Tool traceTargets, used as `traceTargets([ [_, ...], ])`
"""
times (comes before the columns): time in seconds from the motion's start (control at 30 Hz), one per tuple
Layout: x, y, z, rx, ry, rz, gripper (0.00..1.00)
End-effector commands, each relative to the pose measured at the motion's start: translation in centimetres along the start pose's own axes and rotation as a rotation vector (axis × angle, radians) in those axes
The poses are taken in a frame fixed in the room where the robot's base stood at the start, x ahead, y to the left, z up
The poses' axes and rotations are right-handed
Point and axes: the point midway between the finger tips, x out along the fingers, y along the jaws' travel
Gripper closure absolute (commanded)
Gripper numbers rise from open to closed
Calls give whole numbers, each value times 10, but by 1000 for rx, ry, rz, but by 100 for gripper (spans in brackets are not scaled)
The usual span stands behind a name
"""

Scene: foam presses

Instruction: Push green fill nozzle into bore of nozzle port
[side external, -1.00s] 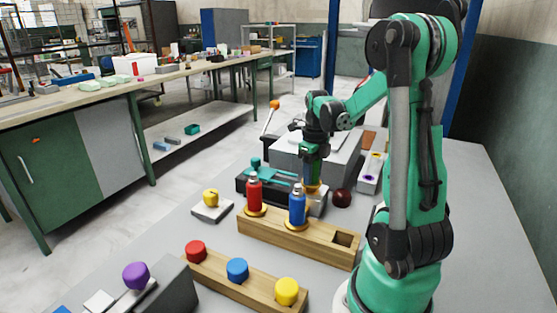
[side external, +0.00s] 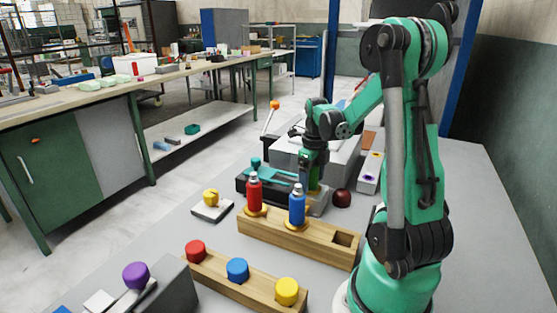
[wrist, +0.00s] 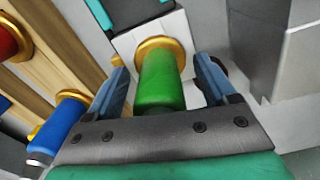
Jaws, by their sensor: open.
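The green fill nozzle (wrist: 160,82) stands in the wrist view with its gold collar (wrist: 160,43) at or against the pale block of the nozzle port (wrist: 124,43). How deep it sits in the bore is hidden by the collar. My gripper (wrist: 160,72) is open, with one finger on each side of the green nozzle and a gap showing beside it. In the side external view my gripper (side external: 314,180) is low over the port block (side external: 319,204), behind the blue nozzle, and the green nozzle is mostly hidden.
A wooden rack (side external: 290,239) holds a red nozzle (side external: 254,193) and a blue nozzle (side external: 297,206) close in front of my gripper; its right hole is empty. A dark red knob (side external: 341,198) is to the right. A wooden strip (side external: 256,291) with coloured knobs lies in front.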

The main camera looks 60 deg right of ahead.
Motion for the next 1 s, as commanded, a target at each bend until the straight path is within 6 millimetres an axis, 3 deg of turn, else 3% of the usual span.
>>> traceTargets([
  [0.17, -4, 0, 0, 0, 0, 0, 22],
  [0.6, -53, 0, 0, 0, 0, 0, 22],
  [1.0, -56, 0, 1, -6, -3, -1, 22],
])
